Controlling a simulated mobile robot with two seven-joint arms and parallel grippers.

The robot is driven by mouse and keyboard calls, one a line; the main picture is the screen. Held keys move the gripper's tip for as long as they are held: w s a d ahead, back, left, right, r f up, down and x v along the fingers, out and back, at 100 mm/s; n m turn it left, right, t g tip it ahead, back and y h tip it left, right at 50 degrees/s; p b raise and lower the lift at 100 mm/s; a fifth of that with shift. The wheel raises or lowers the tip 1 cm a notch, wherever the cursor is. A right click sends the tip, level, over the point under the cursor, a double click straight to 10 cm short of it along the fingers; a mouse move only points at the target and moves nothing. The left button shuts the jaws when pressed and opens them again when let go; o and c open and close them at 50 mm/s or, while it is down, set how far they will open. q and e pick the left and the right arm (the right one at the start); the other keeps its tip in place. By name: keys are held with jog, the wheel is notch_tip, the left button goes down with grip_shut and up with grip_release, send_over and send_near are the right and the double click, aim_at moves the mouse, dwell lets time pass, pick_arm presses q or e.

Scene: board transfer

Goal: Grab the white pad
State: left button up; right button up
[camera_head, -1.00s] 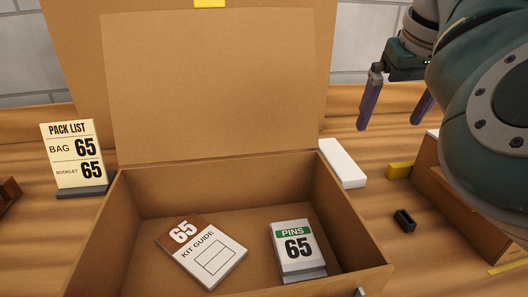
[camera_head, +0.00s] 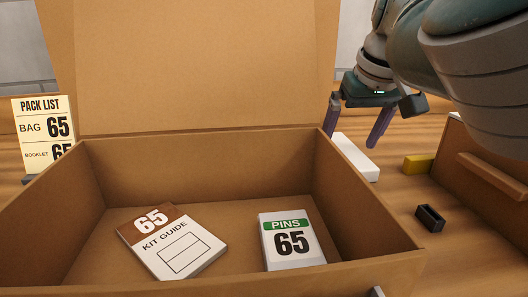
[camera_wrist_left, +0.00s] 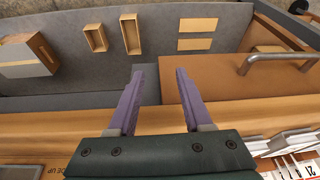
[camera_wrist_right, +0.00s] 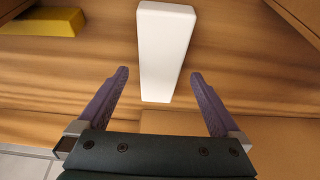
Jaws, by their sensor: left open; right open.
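The white pad (camera_head: 356,158) is a long white block lying on the wooden table, just right of the open cardboard box. It also shows in the right wrist view (camera_wrist_right: 166,50), lying lengthwise between the lines of the two fingers. My right gripper (camera_head: 357,128) is open and empty, above and around the near sight line of the pad; its purple fingertips (camera_wrist_right: 158,75) are apart on either side of the pad's near end. Contact does not show. My left gripper (camera_wrist_left: 158,72) is open and empty in the left wrist view, away from the pad.
The cardboard box (camera_head: 210,167) holds a kit guide (camera_head: 172,243) and a pins pack (camera_head: 290,241). A yellow block (camera_head: 418,164), a small black holder (camera_head: 430,218) and a wooden box (camera_head: 480,172) stand right of the pad. A pack list card (camera_head: 45,132) stands left.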

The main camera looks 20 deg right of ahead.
jog(key=shift+b+x, duration=0.35)
jog(key=shift+x, duration=0.85)
jog(key=shift+c, duration=0.4)
jog(key=c, duration=1.3)
jog(key=shift+r, duration=0.1)
